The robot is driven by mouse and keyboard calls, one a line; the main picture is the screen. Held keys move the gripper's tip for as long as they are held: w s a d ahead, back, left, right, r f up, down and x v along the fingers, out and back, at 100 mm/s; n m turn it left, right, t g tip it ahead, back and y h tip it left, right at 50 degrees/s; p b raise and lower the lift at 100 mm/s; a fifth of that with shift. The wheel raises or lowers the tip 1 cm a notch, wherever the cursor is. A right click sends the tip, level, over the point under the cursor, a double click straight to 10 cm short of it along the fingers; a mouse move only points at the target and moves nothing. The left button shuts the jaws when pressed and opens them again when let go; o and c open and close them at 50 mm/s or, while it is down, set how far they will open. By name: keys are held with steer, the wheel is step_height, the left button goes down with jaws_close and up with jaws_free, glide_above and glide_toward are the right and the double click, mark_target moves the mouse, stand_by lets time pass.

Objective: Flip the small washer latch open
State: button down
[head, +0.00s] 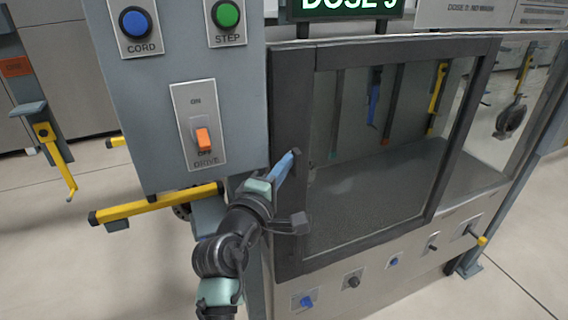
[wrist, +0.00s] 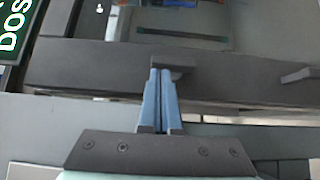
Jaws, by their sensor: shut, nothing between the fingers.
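The washer is a cabinet with a dark-framed glass door (head: 292,100). A small dark block (head: 299,154) sits on the door's left upright and also shows in the wrist view (wrist: 172,62). I cannot tell for sure whether it is the latch. My gripper (head: 294,153), with blue fingers, is shut and empty, its tips at this block; it shows in the wrist view too (wrist: 160,72). Contact is unclear. A second dark piece (wrist: 300,75) sticks out further along the same frame in the wrist view.
A grey control box with an orange DRIVE switch (head: 203,139) hangs left of the door. A yellow bar (head: 155,204) juts out below it, close to my arm. Open floor lies at the left.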

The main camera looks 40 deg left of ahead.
steer(key=shift+r, duration=0.15)
steer(key=shift+m+p, duration=0.3)
steer(key=shift+p, duration=0.4)
